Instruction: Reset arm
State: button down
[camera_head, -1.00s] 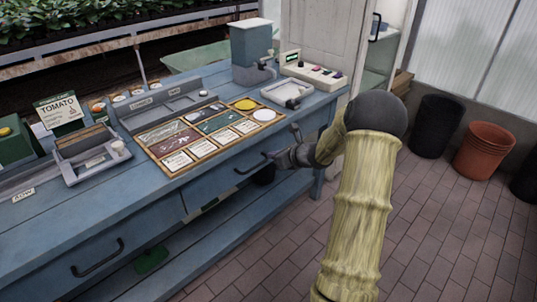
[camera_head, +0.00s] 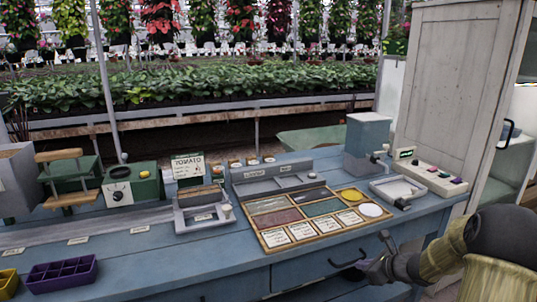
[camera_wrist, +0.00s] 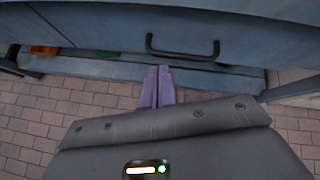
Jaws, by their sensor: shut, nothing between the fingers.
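My gripper (camera_head: 366,268) is in front of the blue workbench (camera_head: 225,262), at the lower right of the head view, close to a drawer's dark handle (camera_head: 349,262). In the wrist view its two purple-grey fingers (camera_wrist: 157,88) are together with nothing between them. They point at the bench's front, just below the drawer handle (camera_wrist: 183,50). I cannot tell whether they touch it. My arm is bent at the lower right edge of the head view.
On the bench are a sectioned wooden board (camera_head: 318,217), a tomato sign (camera_head: 188,166), a purple tray (camera_head: 62,274), a blue-grey dispenser (camera_head: 367,140) and a control box (camera_head: 430,178). A tall door (camera_head: 455,80) stands at the right. Brick floor (camera_wrist: 60,115) lies below the gripper.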

jog(key=s+a+n+g, duration=0.6)
jog(key=s+a+n, duration=0.6)
jog(key=n, duration=0.1)
jog(key=s+a+r+n+h, duration=0.2)
jog(key=s+n, duration=0.5)
jog(key=n, duration=0.1)
jog(key=s+a+r+n+h, duration=0.1)
jog(key=s+a+n+h, duration=0.15)
jog(key=s+n, duration=0.4)
notch_tip(320, 180, up, 27)
jog(key=d+p, duration=0.1)
jog(key=p, duration=2.6)
jog(key=shift+w+n+g, duration=0.25)
jog(key=shift+n+g, duration=0.1)
jog(key=shift+g, duration=0.05)
